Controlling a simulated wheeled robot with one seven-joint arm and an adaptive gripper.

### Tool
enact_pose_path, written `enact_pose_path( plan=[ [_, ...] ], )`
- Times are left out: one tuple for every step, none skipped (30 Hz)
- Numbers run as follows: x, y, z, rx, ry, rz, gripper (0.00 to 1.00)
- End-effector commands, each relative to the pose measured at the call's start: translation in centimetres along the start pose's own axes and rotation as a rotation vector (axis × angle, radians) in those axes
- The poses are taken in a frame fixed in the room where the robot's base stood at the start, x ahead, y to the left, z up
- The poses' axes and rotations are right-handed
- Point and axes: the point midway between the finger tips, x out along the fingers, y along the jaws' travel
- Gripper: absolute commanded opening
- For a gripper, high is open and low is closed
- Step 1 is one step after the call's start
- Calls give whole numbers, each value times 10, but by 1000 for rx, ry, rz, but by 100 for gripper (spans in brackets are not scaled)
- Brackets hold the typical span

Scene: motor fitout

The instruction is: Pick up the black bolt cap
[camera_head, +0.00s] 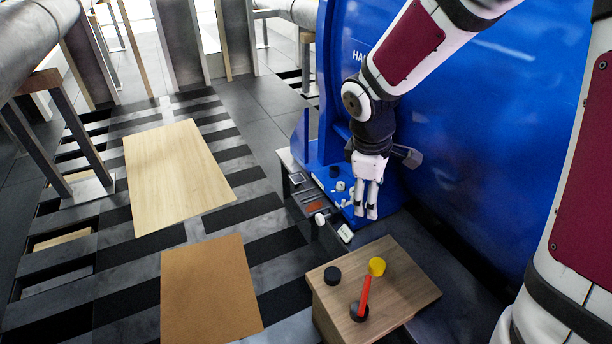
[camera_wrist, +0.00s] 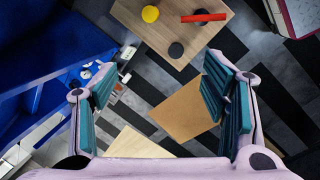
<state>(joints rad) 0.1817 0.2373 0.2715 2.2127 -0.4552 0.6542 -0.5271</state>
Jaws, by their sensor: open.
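A plain round black cap (camera_head: 333,275) lies on the small wooden table; it also shows in the wrist view (camera_wrist: 176,49). A second black round piece (camera_head: 359,312) lies nearer the table's front, partly under a red bar (camera_head: 365,290). Another dark round cap (camera_head: 335,172) sits on the blue machine's base among small white parts. I cannot tell which of these is the bolt cap. My gripper (camera_head: 366,213) points down beside the blue machine, above and behind the table. Its fingers (camera_wrist: 164,108) are apart with nothing between them, clear of the caps.
A yellow cap (camera_head: 377,266) lies on the wooden table (camera_head: 405,292) by the red bar's far end. The blue machine (camera_head: 480,130) stands close behind my arm. Boards (camera_head: 205,290) lie on the striped floor at left. Pipes on supports stand farther left.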

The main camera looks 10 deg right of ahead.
Motion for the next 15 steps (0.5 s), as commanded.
enact_pose_path(
  plan=[
    [40, 1, -14, -58, 0, -25, 68],
    [56, 1, -20, -92, 4, -36, 68],
    [78, 1, -30, -140, 11, -49, 68],
    [95, 0, -36, -175, 17, -60, 68],
    [112, 0, -43, -209, 24, -70, 68],
    [135, -2, -52, -254, 35, -86, 68],
    [152, -5, -58, -287, 45, -97, 68],
    [167, -7, -64, -317, 55, -107, 68],
    [187, -10, -72, -356, 69, -120, 68],
    [200, -13, -78, -382, 80, -129, 68],
    [213, -15, -82, -406, 90, -137, 68],
    [228, -19, -88, -435, 103, -147, 68],
    [238, -22, -92, -455, 113, -153, 68],
    [246, -24, -96, -470, 122, -158, 68],
    [255, -26, -100, -489, 132, -163, 68]
  ],
)
